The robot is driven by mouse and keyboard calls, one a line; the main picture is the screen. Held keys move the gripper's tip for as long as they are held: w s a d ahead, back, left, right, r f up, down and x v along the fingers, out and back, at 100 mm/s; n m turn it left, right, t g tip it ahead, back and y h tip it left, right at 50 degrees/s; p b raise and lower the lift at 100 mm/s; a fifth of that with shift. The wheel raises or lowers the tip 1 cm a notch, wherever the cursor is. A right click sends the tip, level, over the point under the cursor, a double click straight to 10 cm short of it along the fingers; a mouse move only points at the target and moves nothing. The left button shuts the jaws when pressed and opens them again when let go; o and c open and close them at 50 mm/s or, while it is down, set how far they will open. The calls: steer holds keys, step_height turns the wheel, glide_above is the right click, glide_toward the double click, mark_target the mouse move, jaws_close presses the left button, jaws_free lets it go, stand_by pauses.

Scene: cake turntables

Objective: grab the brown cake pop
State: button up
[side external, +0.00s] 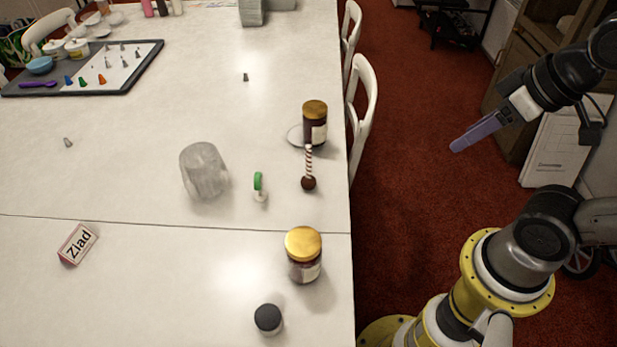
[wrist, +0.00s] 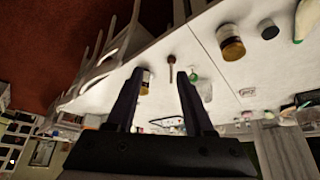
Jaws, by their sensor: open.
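The brown cake pop (side external: 308,183) stands on the white table near its right edge, ball down, with a red-and-white striped stick pointing up. In the wrist view the cake pop (wrist: 172,59) shows small, beyond the fingertips. My gripper (side external: 456,148) is off the table's right side in the side view, above the red carpet, well apart from the cake pop. In the wrist view my gripper (wrist: 159,73) has its two dark fingers spread, with nothing held between them.
A gold-lidded jar (side external: 314,124) stands just behind the cake pop, and another jar (side external: 303,256) stands in front. A green-topped item (side external: 259,186) and a clear glass (side external: 204,171) are to its left. White chairs (side external: 361,110) line the table's right edge.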

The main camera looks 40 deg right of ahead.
steer(key=w+r+n, duration=0.4)
steer(key=r, duration=0.1)
steer(key=n+g, duration=0.5)
steer(key=n, duration=0.2)
glide_above(307, 145)
steer(key=d, duration=0.1)
step_height(307, 145, down, 9)
steer(key=shift+g, duration=0.3)
steer(key=f, duration=0.8)
steer(key=a+f, duration=0.1)
steer(key=f, duration=0.4)
steer(key=shift+f, duration=0.1)
steer(key=shift+s+f, duration=0.2)
steer(key=shift+f, duration=2.8)
